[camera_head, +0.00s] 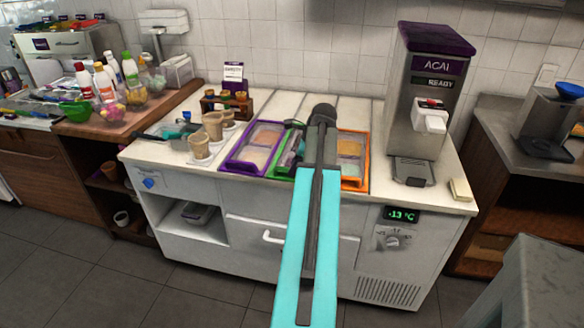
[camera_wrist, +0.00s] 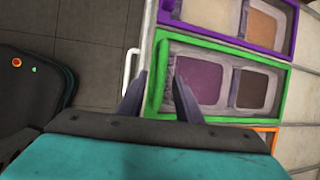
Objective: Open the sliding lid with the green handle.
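The green-framed lid (camera_wrist: 225,44) fills the middle of the wrist view, with purple and dark brown contents showing through its two windows. Its green front edge, with what looks like the raised green handle (camera_wrist: 157,92), lies between my two fingers. My gripper (camera_wrist: 161,77) is open, its dark fingers apart on either side of that green bar. I cannot tell whether the fingers touch it. In the head view my arm covers most of the green lid (camera_head: 284,160), and my fingers are hidden there.
A purple-framed lid (camera_head: 229,163) lies to the left and an orange-framed lid (camera_head: 366,172) to the right. Paper cups (camera_head: 199,145) stand left of the lids. The acai machine (camera_head: 428,100) stands at the right. A white drawer handle (camera_head: 271,237) sticks out of the counter front.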

